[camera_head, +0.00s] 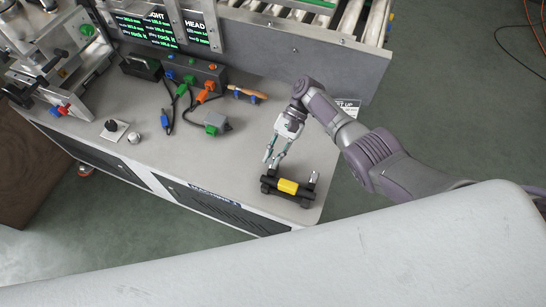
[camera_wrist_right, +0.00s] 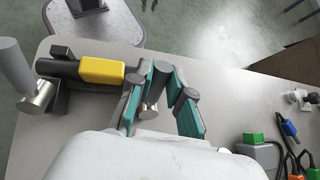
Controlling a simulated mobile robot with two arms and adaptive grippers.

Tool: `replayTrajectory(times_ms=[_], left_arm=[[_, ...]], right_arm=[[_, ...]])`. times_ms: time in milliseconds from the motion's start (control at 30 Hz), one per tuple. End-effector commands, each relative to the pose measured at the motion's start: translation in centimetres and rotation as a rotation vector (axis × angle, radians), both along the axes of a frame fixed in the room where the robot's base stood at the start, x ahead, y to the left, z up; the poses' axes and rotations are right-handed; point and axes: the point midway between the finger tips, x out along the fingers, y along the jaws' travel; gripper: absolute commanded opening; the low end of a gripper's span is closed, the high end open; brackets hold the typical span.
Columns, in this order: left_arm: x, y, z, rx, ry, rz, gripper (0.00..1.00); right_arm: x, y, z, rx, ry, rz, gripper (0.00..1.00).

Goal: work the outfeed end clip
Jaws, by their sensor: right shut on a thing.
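A black bar device with a yellow sleeve (camera_head: 288,186) lies on the front right corner of the grey bench top (camera_head: 235,160). It also shows in the wrist view, where its yellow sleeve (camera_wrist_right: 103,70) is left of my fingers. A metal post stands at each end; the free one (camera_head: 313,177) is on the right in the head view. My right gripper (camera_head: 272,160) reaches down to the other end. In the wrist view its green-lined fingers (camera_wrist_right: 160,95) are shut around the small metal post (camera_wrist_right: 150,103) there. My left gripper is not in view.
A switch box (camera_head: 190,72) with coloured cabled plugs and a grey box with a green top (camera_head: 216,123) stand behind left. A black knob (camera_head: 112,126) is farther left. Readout screens and a roller conveyor (camera_head: 350,15) are at the back. Bench between is clear.

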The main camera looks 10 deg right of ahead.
Motion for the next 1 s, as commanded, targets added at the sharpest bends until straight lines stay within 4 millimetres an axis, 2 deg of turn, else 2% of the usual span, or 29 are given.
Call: replayTrajectory(times_ms=[233, 267, 400, 733, 1000], left_arm=[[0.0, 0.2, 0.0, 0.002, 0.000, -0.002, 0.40], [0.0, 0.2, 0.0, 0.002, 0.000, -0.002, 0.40], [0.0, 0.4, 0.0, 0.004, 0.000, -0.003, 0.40], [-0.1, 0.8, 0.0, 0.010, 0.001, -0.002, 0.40], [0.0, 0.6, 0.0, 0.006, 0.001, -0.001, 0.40]], right_arm=[[-0.1, 0.0, -0.2, -0.003, 0.001, -0.001, 0.00], [-0.1, -0.1, -0.2, -0.003, 0.001, -0.001, 0.24], [-0.1, 0.0, -0.1, -0.003, 0.000, -0.001, 0.44], [0.2, -0.3, 0.2, -0.003, -0.001, -0.002, 0.44], [2.5, -2.7, 2.7, -0.004, -0.001, -0.003, 0.44]])
